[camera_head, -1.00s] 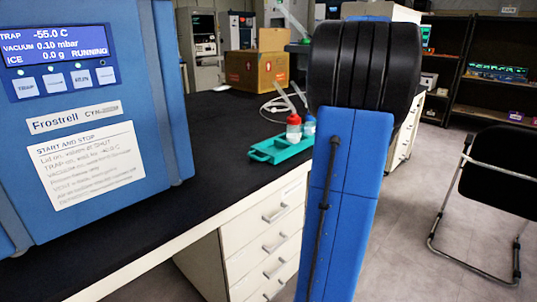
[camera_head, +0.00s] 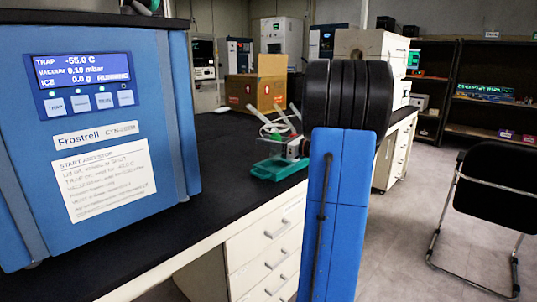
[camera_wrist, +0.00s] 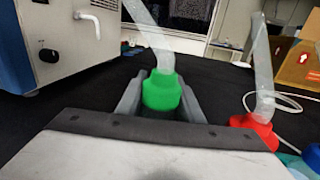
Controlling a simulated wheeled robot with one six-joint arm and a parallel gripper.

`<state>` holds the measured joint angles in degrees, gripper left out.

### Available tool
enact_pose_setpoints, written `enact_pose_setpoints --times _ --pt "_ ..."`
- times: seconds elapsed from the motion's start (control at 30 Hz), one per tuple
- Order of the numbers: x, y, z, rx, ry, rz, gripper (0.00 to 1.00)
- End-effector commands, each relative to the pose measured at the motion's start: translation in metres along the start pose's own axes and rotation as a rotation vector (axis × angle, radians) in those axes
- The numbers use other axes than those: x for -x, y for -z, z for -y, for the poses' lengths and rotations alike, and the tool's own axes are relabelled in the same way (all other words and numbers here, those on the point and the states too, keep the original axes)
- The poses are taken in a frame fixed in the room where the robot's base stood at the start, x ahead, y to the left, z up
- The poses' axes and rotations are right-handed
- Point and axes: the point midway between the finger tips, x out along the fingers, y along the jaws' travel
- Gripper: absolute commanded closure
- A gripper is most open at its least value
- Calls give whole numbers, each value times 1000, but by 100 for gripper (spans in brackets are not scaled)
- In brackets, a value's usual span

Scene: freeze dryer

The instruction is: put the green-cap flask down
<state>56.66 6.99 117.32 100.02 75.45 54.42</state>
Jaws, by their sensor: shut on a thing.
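The green-cap flask (camera_wrist: 161,91) stands between the two fingers of my gripper (camera_wrist: 160,100) in the wrist view, its clear tube rising from the cap. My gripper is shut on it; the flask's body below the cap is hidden. Whether the flask touches a surface cannot be told. The red-cap flask (camera_wrist: 251,131) stands to the right of my gripper, and a blue cap (camera_wrist: 313,156) shows at the right edge.
The blue freeze dryer (camera_head: 110,150) stands on the black bench (camera_head: 150,228) at the left. A cardboard box (camera_head: 256,91) stands behind the tray. A white cable (camera_wrist: 288,103) lies behind the red-cap flask. Bare bench lies between dryer and tray.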

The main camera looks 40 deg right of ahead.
Motion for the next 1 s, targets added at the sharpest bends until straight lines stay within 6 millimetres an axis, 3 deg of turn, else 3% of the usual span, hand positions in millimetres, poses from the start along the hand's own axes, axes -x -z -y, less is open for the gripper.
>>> enact_pose_setpoints --times 0.43,0.83,0.87,0.9,1.0 --pt "0 41 0 -2 0 0 91" --pt "0 46 0 0 0 0 91" --pt "0 45 0 0 0 0 60" --pt "0 45 0 1 0 0 50" --pt "0 45 0 1 0 0 48"
